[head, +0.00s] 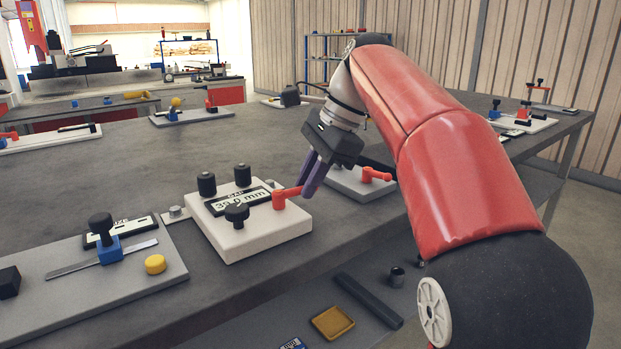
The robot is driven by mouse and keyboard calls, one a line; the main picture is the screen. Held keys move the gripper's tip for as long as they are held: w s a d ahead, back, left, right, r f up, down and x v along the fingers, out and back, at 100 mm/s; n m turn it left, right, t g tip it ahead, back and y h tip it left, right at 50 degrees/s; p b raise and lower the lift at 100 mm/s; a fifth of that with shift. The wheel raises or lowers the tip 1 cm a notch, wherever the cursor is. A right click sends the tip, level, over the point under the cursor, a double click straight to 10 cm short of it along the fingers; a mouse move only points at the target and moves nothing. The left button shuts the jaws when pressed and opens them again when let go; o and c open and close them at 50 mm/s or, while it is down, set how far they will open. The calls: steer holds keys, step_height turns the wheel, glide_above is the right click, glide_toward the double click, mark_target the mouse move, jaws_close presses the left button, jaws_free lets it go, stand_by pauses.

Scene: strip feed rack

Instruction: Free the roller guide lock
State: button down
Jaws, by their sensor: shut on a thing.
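The roller guide unit is a white block (232,239) on the grey bench, with two black rollers (207,184) at its back edge. A display marked GAP (258,195) on it seems to read 35.0 mm, partly covered by a black knob (237,214). A red lock lever (280,199) stands at the block's right side, its handle pointing right. My gripper (308,190) comes down from the upper right with its purple fingers shut on the end of the lever's handle. The handle's tip is hidden between the fingers.
A grey plate (150,285) with a blue clamp (109,250) and yellow button (155,264) lies to the left. Just behind my gripper is another plate with a red lever (374,175). A lower shelf holds a yellow tray (333,322) and a dark bar (368,299).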

steer(key=shift+w+n, duration=0.3)
steer(key=shift+n, duration=0.3)
steer(key=shift+a, duration=0.1)
steer(key=c, duration=1.4)
jaws_free()
